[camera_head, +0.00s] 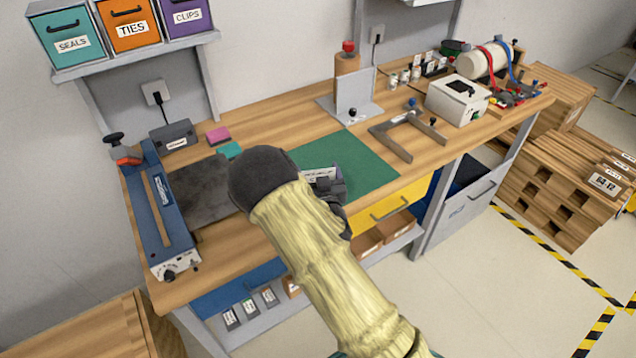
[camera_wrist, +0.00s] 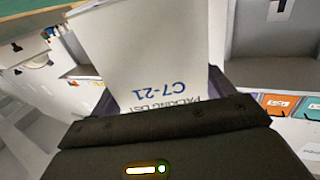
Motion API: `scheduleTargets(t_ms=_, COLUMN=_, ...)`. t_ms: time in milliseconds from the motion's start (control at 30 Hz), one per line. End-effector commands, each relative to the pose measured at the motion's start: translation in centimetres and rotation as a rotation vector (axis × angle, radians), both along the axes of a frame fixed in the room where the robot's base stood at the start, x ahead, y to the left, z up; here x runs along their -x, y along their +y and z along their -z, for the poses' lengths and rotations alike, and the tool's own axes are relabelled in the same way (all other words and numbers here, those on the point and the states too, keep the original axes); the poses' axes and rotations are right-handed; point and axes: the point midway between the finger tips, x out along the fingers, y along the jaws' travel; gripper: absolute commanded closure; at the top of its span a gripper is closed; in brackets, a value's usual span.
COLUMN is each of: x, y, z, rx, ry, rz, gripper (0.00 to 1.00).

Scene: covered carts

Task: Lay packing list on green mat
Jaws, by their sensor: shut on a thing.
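The green mat (camera_head: 362,160) lies flat on the wooden workbench, partly hidden behind my arm. My gripper (camera_head: 333,188) is over the mat's front left part and is shut on the packing list. In the wrist view the packing list (camera_wrist: 148,50) is a pale sheet or card reaching away from the jaws, with its blue "C7-21" and "PACKING LIST" print upside down. In the head view only a small part of it (camera_head: 320,174) shows. I cannot tell whether it touches the mat.
A dark grey plate (camera_head: 198,190) and a blue sealer (camera_head: 163,215) lie left of the mat. A grey bracket-shaped tool (camera_head: 405,135) and a metal stand (camera_head: 350,105) are at its right and back. A white label printer (camera_head: 457,99) stands farther right.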

Motion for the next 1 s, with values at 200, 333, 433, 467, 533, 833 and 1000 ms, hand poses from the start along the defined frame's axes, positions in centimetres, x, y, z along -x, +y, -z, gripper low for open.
scheduleTargets(t_ms=200, x=0.0, y=0.0, z=1.6, rx=0.003, ry=0.001, rz=0.000, gripper=0.41)
scheduleTargets(t_ms=333, x=0.0, y=0.0, z=3.3, rx=0.003, ry=0.001, rz=0.000, gripper=0.41)
scheduleTargets(t_ms=433, x=0.0, y=0.0, z=4.0, rx=0.001, ry=0.001, rz=-0.001, gripper=0.41)
scheduleTargets(t_ms=467, x=0.0, y=0.0, z=4.1, rx=0.001, ry=0.001, rz=0.000, gripper=0.41)
scheduleTargets(t_ms=533, x=0.0, y=0.0, z=4.2, rx=0.000, ry=0.000, rz=0.000, gripper=0.41)
scheduleTargets(t_ms=833, x=0.0, y=0.0, z=4.6, rx=0.000, ry=0.000, rz=0.001, gripper=0.41)
scheduleTargets(t_ms=1000, x=0.0, y=0.0, z=4.8, rx=0.000, ry=0.000, rz=0.000, gripper=0.17)
